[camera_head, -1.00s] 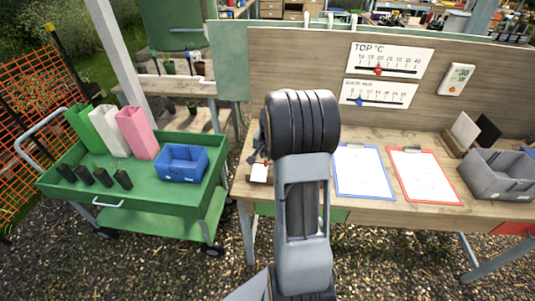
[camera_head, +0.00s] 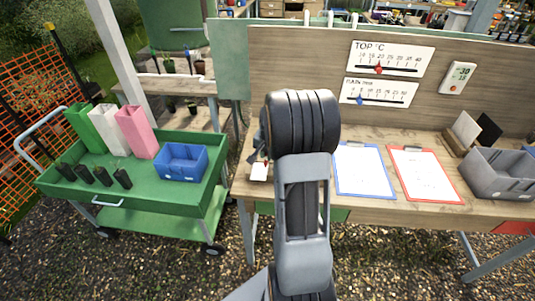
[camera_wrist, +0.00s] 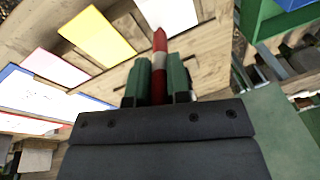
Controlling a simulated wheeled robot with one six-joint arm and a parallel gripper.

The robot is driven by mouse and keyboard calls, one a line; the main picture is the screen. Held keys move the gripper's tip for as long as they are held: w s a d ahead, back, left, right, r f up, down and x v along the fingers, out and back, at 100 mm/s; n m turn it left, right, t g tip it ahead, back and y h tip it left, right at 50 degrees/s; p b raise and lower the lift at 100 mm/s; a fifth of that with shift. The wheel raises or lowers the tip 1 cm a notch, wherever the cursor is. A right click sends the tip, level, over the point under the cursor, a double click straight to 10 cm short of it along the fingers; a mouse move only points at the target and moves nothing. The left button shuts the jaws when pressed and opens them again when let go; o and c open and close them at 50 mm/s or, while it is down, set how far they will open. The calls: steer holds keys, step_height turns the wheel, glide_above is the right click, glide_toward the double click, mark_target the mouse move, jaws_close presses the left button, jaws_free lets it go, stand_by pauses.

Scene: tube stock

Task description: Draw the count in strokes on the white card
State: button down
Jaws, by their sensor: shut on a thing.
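My gripper (camera_wrist: 160,85) is shut on a red marker with a white band (camera_wrist: 159,62). The marker points away from the wrist, its red end close to the near edge of the white card (camera_wrist: 170,12). Whether it touches the card I cannot tell. The card's visible part looks blank; its far part is cut off by the frame. In the head view the white card (camera_head: 259,172) lies at the bench's left end, partly hidden by my arm. My gripper is mostly hidden there behind my arm. Black tubes (camera_head: 103,176) stand on the green cart.
Yellow (camera_wrist: 97,35) and pink (camera_wrist: 53,67) cards lie beside the white one on the bench. A blue-edged clipboard (camera_head: 364,171), a red-edged clipboard (camera_head: 425,175) and a grey bin (camera_head: 500,175) are farther right. The green cart (camera_head: 150,197) holds a blue bin (camera_head: 181,162) and tall holders.

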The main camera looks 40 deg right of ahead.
steer(key=shift+s+a+b, duration=0.35)
steer(key=shift+s+a, duration=0.5)
steer(key=shift+s, duration=0.05)
stand_by(1.6)
stand_by(0.7)
steer(key=shift+w+p+v, duration=0.15)
steer(key=shift+p+v, duration=0.35)
steer(key=shift+v, duration=0.25)
steer(key=shift+w+p+v, duration=0.15)
steer(key=shift+p+v, duration=0.35)
steer(key=shift+v, duration=0.2)
steer(key=shift+w+d, duration=0.15)
steer(key=shift+w+d+f+b, duration=0.15)
steer(key=shift+w+f+b, duration=0.35)
steer(key=shift+b, duration=0.95)
steer(key=shift+w+d+f+b, duration=0.25)
steer(key=shift+w+b, duration=0.45)
steer(key=shift+b, duration=0.75)
steer(key=shift+f+b, duration=0.5)
steer(key=shift+f, duration=0.2)
steer(key=shift+s+a, duration=0.4)
steer(key=shift+a, duration=0.05)
